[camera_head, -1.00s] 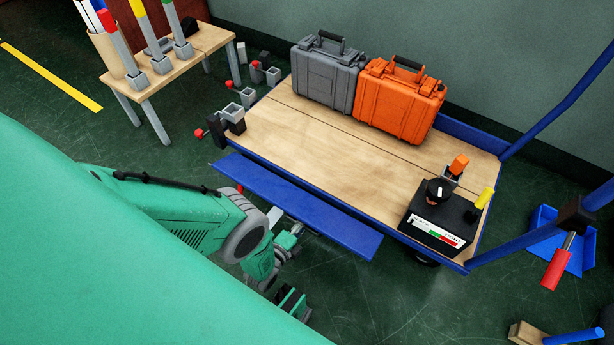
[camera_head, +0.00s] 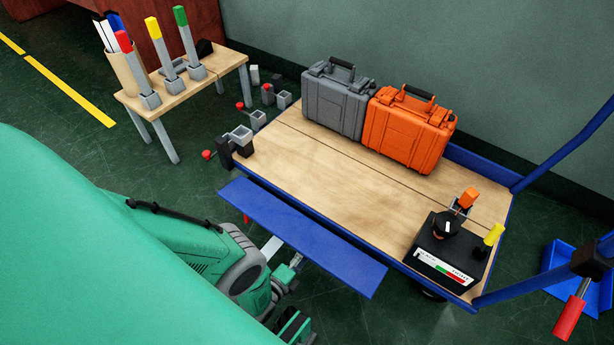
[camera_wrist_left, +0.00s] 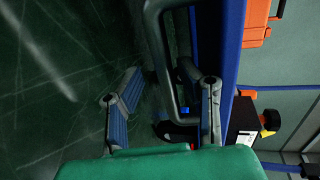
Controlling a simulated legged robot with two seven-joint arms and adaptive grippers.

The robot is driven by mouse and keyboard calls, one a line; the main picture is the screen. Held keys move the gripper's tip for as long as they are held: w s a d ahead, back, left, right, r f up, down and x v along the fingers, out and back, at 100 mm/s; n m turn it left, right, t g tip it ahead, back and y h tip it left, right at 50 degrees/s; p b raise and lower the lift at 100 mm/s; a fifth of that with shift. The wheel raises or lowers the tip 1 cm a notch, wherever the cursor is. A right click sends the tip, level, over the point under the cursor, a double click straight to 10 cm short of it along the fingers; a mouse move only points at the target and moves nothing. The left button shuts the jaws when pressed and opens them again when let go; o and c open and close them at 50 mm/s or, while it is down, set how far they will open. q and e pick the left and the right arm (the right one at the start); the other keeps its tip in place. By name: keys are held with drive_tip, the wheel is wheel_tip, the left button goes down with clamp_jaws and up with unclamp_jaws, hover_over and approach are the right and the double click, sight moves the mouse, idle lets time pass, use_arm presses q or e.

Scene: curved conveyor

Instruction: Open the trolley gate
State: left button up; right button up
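The trolley (camera_head: 330,180) has a wooden deck and blue frame. A long blue panel (camera_head: 300,225), which looks like its gate, runs along the near side, slanting outward with a gap to the deck. In the left wrist view a blue edge (camera_wrist_left: 231,60) runs upright on the right, with a grey curved handle (camera_wrist_left: 152,30) beside it. My left gripper (camera_head: 295,328) is low on the near side of the panel, partly hidden by my green body. In the wrist view its fingers (camera_wrist_left: 160,75) are spread, with the handle between them; I cannot tell whether they touch it. My right gripper is not in view.
A grey case (camera_head: 338,102) and an orange case (camera_head: 408,132) stand at the deck's back. A black box (camera_head: 447,250) with knobs sits at its right corner. A small table (camera_head: 205,78) with coloured sticks stands back left. A blue tray (camera_head: 568,268) lies on the right.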

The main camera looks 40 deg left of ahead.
use_arm(q)
drive_tip(key=shift+w+d+r, duration=0.15)
drive_tip(key=shift+w+r, duration=0.15)
drive_tip(key=shift+w, duration=0.1)
drive_tip(key=v, duration=1.2)
drive_tip(key=shift+s+f, duration=0.15)
drive_tip(key=shift+f, duration=0.1)
